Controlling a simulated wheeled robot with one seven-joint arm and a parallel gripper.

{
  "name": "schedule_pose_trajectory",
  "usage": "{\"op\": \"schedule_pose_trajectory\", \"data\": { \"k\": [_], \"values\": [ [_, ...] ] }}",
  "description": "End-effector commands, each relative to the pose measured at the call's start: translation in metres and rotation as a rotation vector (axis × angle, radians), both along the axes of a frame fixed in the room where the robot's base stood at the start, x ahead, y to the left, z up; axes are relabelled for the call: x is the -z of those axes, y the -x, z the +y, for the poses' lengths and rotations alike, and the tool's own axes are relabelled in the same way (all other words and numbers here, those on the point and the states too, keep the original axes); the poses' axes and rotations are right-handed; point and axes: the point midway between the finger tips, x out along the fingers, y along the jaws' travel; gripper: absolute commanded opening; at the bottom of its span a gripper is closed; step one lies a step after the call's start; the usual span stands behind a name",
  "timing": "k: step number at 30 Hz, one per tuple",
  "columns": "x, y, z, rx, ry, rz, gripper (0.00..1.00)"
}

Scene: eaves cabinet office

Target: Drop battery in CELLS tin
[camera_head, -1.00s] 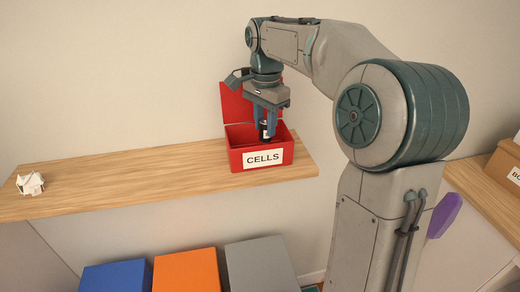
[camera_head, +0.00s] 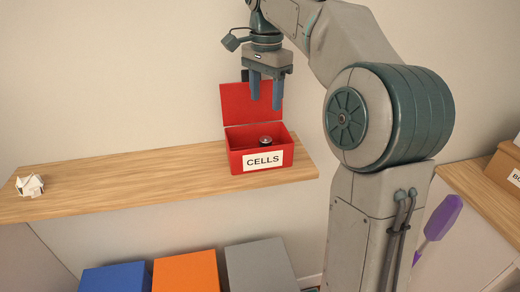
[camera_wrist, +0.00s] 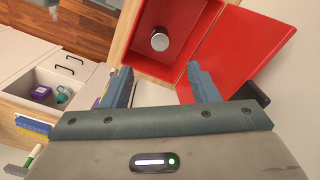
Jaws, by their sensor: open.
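The red CELLS tin (camera_head: 240,160) stands on the wooden shelf with its lid (camera_head: 251,103) open against the wall side. The battery (camera_head: 265,141) stands inside the tin, its round metal end facing up. The wrist view also shows the battery (camera_wrist: 160,41) inside the tin near one corner, apart from my fingers. My gripper (camera_head: 265,105) is open and empty above the tin, in front of the raised lid. Its two fingers also show in the wrist view (camera_wrist: 160,88). The battery's lower part is hidden by the tin's front wall in the head view.
A crumpled white paper (camera_head: 30,185) lies at the shelf's left end. Blue (camera_head: 116,279), orange (camera_head: 186,271) and grey (camera_head: 260,267) boxes stand below. A cardboard box (camera_head: 505,168) sits on the right counter. The shelf (camera_head: 130,179) between paper and tin is clear.

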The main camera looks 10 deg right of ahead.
Motion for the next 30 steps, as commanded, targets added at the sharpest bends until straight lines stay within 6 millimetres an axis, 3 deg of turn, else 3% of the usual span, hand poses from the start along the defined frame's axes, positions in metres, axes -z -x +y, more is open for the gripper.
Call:
{"op": "schedule_pose_trajectory", "data": {
  "k": [6, 12, 24, 30],
  "values": [
    [-0.036, -0.001, 0.0, -0.001, -0.001, -0.002, 0.54],
    [-0.052, 0.0, 0.0, 0.0, 0.0, 0.0, 0.54],
    [-0.055, 0.001, 0.001, -0.007, 0.003, -0.002, 0.54],
    [-0.04, 0.018, 0.014, -0.121, 0.04, -0.025, 0.54]
  ]
}}
